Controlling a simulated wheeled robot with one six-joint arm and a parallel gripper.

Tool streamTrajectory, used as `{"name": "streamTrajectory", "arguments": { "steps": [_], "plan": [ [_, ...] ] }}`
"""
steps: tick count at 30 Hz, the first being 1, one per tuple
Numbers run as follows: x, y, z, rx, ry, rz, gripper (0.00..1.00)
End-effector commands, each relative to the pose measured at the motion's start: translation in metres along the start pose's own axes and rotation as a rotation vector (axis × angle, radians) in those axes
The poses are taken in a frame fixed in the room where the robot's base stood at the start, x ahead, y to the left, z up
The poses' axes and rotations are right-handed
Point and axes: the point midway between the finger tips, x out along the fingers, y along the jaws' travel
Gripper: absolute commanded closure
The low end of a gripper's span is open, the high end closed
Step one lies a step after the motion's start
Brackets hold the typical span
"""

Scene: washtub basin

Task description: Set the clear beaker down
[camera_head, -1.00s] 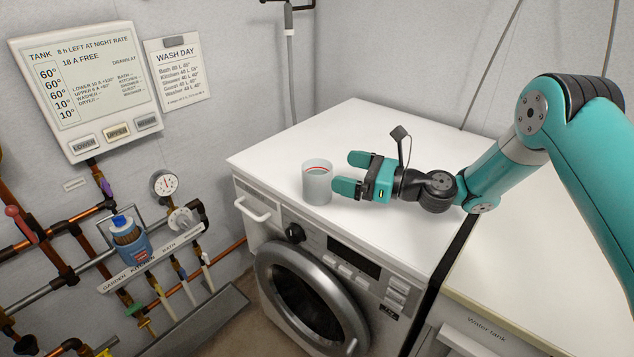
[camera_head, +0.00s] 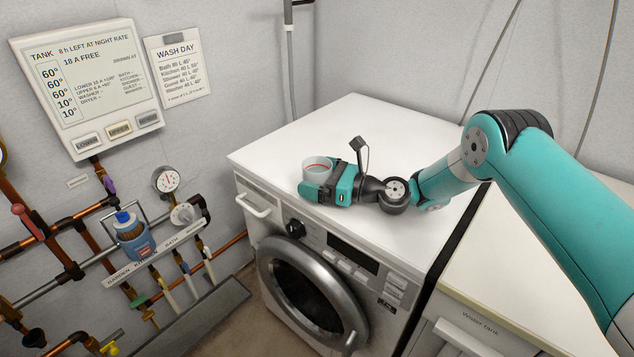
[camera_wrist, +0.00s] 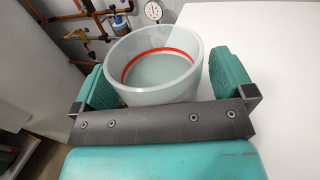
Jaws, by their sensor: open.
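The clear beaker (camera_head: 318,164) stands upright on the white top of the washing machine (camera_head: 365,125), near its front left edge. A red line runs around it, seen inside the rim. My gripper (camera_head: 312,185) is open, with its fingers around the beaker. In the wrist view the beaker (camera_wrist: 155,66) sits between the two teal fingers of my gripper (camera_wrist: 158,82). A gap shows at the right finger; the left finger is close to the wall, and I cannot tell whether it touches. The beaker's lower part is hidden by my gripper.
The machine's top is clear behind and to the right. A cabinet marked "Water tank" (camera_head: 530,275) stands at the right. Copper pipes, a gauge (camera_head: 166,180) and a blue bottle (camera_head: 133,236) are on the left wall, below a control panel (camera_head: 88,88).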

Motion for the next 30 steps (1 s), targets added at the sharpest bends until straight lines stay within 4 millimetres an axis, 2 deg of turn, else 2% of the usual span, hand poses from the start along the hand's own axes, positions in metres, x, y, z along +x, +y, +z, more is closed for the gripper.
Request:
{"name": "streamTrajectory", "arguments": {
  "steps": [2, 9, 10, 11, 12, 19, 23, 26, 30],
  "plan": [
    [0.000, 0.000, 0.000, 0.000, 0.000, 0.000, 0.00],
    [-0.001, 0.000, 0.000, 0.000, 0.000, 0.000, 0.53],
    [-0.001, 0.000, 0.000, 0.000, 0.000, 0.000, 0.58],
    [-0.001, 0.000, 0.001, 0.000, -0.001, 0.000, 0.58],
    [-0.001, 0.000, 0.001, 0.000, -0.001, 0.000, 0.63],
    [-0.001, -0.001, 0.003, -0.001, -0.001, 0.000, 0.63],
    [0.000, -0.001, 0.012, -0.002, -0.002, 0.000, 0.63],
    [0.000, -0.001, 0.027, -0.003, -0.003, 0.000, 0.63],
    [-0.001, 0.000, 0.065, -0.006, -0.003, -0.001, 0.63]
  ]
}}
